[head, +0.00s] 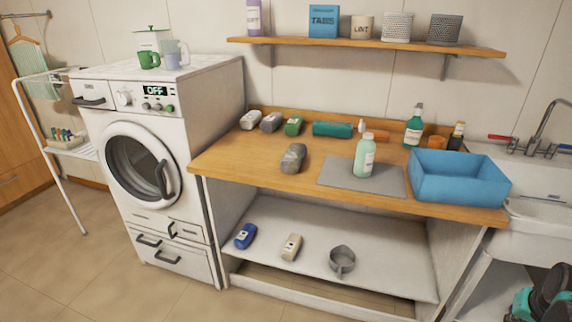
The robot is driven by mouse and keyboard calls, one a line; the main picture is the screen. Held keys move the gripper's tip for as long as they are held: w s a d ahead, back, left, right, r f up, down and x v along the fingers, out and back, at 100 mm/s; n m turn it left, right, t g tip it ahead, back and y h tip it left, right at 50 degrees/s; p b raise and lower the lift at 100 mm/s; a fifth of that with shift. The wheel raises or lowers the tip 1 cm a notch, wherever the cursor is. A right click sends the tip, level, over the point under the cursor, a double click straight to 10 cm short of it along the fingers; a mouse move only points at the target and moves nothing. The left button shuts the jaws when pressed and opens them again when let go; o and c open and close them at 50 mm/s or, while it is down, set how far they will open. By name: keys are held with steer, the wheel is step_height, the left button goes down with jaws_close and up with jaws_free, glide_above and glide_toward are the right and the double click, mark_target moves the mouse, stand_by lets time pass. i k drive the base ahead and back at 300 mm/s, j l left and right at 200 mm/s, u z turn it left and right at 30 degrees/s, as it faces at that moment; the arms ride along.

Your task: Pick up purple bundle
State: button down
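I see no bundle that is clearly purple. The nearest in colour is a deep blue bundle (245,235) with a pale label, lying on the left of the white lower shelf under the counter. A beige bundle (291,246) lies to its right, apart from it. On the wooden counter lie a pale grey bundle (250,119), a darker grey one (271,121), a green one (293,125) and another grey one (293,157) nearer the front. My gripper cannot be made out in this view.
The lower shelf (385,264) also holds a grey cup (342,260). A pale green bottle (365,156) stands on a grey mat (335,175); a blue bin (458,177) is at right. The washing machine (160,150) stands left. Dark and teal parts fill the bottom right corner.

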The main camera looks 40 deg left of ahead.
mark_target(291, 161)
steer(key=u, duration=0.35)
steer(key=k+u, duration=0.15)
steer(key=u, duration=0.25)
steer(key=j+u, duration=0.1)
steer(key=u, duration=0.25)
steer(key=i+l+u, duration=0.15)
steer(key=u, duration=0.15)
steer(key=i+l+u, duration=0.15)
steer(key=l+u, duration=0.15)
steer(key=k+j, duration=0.1)
steer(key=j, duration=0.15)
steer(key=k+j, duration=0.15)
steer(key=j+z, duration=0.15)
steer(key=z, duration=1.25)
steer(key=i+z, duration=0.3)
steer(key=i+l+z, duration=0.1)
steer(key=z, duration=0.2)
steer(key=k, duration=0.3)
steer(key=k+u, duration=0.1)
steer(key=u, duration=1.25)
steer(key=i+l+u, duration=0.15)
steer(key=u, duration=0.2)
steer(key=i+l+u, duration=0.15)
steer(key=l+u, duration=0.15)
